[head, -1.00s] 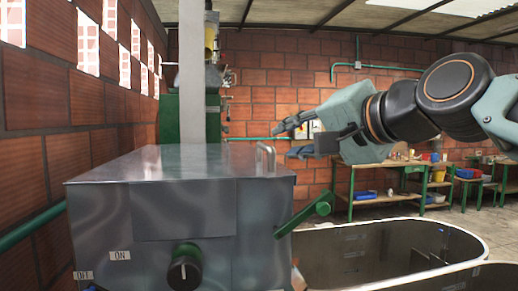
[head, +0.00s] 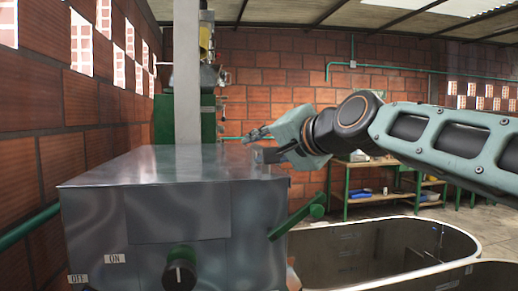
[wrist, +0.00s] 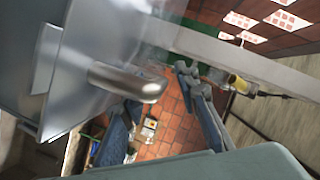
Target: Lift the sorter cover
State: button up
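The sorter cover (head: 150,165) is the flat grey metal top of the box-shaped sorter at left in the head view, and it lies closed. Its handle, a bent metal bar, shows in the wrist view (wrist: 128,82), near the fingers. In the head view my gripper largely hides the handle. My gripper (head: 257,146) is at the cover's right edge, fingers pointing left. In the wrist view its two blue-grey fingers (wrist: 158,95) stand apart, open and empty. The handle's end shows close to the gap between them; I cannot tell whether they touch it.
A brick wall is at left, a grey post (head: 187,75) behind, and an open metal tank (head: 390,250) at right.

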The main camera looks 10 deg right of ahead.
grip_shut()
